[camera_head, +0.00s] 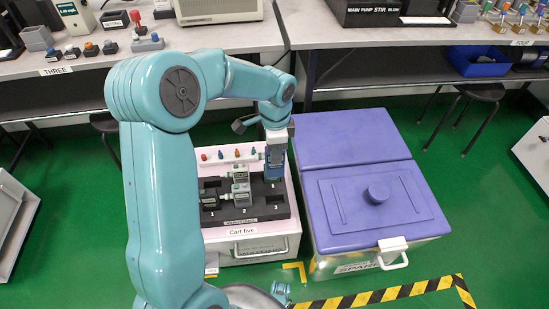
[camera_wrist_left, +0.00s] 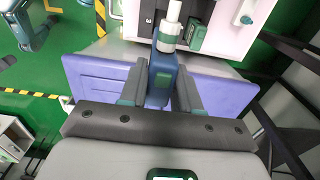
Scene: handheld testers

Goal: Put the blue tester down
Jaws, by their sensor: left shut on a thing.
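My left gripper (camera_head: 276,150) is shut on the blue tester (camera_head: 273,168), above the back right part of the black holder (camera_head: 262,209) on Cart five. The spot marked 3 looks empty. I cannot tell whether the blue tester touches the holder. My right gripper is not in view.
A white strip with coloured knobs (camera_head: 237,154) lies behind the holder. A purple-lidded chest (camera_head: 340,200) stands close on the right. Benches with equipment (camera_head: 70,65) run along the back. Striped tape (camera_head: 390,294) marks the green floor in front.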

